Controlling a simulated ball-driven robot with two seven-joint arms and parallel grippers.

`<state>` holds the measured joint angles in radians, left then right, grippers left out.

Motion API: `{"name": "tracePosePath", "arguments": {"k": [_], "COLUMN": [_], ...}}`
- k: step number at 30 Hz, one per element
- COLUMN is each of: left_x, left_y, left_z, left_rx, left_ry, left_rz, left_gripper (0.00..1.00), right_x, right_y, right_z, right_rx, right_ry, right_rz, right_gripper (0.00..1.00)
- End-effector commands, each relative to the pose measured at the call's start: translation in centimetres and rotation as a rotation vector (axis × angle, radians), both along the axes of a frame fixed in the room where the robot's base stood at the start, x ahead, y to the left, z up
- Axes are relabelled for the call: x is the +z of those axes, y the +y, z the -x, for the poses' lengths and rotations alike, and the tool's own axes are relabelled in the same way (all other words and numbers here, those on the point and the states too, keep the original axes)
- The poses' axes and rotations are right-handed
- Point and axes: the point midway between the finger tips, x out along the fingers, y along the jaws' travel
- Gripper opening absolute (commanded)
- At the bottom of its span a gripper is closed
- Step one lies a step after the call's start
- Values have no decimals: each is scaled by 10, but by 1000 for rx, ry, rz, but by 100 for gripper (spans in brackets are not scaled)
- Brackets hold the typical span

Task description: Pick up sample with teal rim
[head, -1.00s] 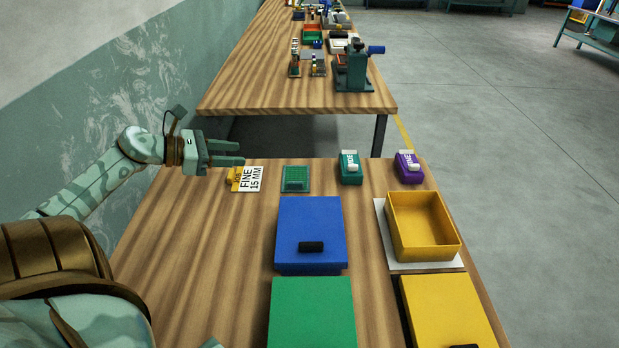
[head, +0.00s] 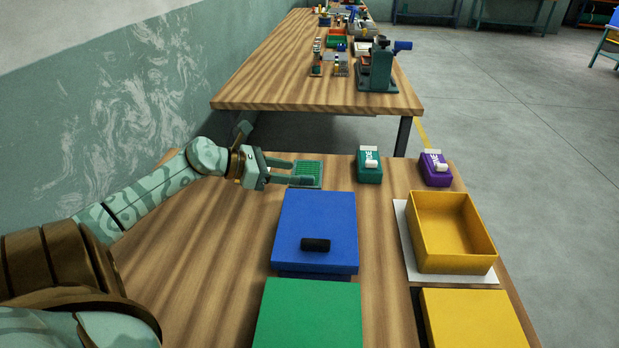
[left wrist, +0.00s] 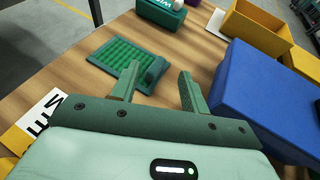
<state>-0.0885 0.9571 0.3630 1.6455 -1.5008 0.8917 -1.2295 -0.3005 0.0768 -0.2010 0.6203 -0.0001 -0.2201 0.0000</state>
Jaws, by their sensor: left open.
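The sample with the teal rim (head: 309,166) is a flat square of green mesh lying on the near table, behind the blue box. In the left wrist view the sample (left wrist: 122,52) shows a dark green raised block (left wrist: 156,68) at its right edge. My left gripper (head: 302,172) is open, its fingers reaching over the sample's near left part in the head view. In the left wrist view the left gripper (left wrist: 160,72) has the block between its fingertips; I cannot tell whether they touch it. My right gripper is out of view.
A blue box (head: 315,215) with a black handle stands close in front of the sample. A teal block (head: 369,170) and purple block (head: 435,172) stand to the right. An open yellow bin (head: 450,262) is farther right. A card (left wrist: 36,118) lies left in the wrist view.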

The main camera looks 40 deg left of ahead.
Motion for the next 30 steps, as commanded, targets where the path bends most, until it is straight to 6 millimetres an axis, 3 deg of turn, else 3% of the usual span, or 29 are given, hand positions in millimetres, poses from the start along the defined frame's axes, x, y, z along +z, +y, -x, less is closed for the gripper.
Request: {"name": "tracePosePath", "arguments": {"k": [13,22,27,30], "left_x": [-25,-25,-25,-25], "left_y": [-23,-26,-26,-26], "left_z": [-45,-50,-49,-49], "left_rx": [0,1,0,0], "left_ry": [-1,-1,0,0], "left_rz": [0,-1,-1,0], "left_gripper": [45,45,0,0], "right_x": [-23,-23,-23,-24], "right_y": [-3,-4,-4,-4], "right_z": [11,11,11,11], "right_rx": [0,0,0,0], "right_ry": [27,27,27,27], "right_rz": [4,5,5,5], "right_gripper": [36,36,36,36]}}
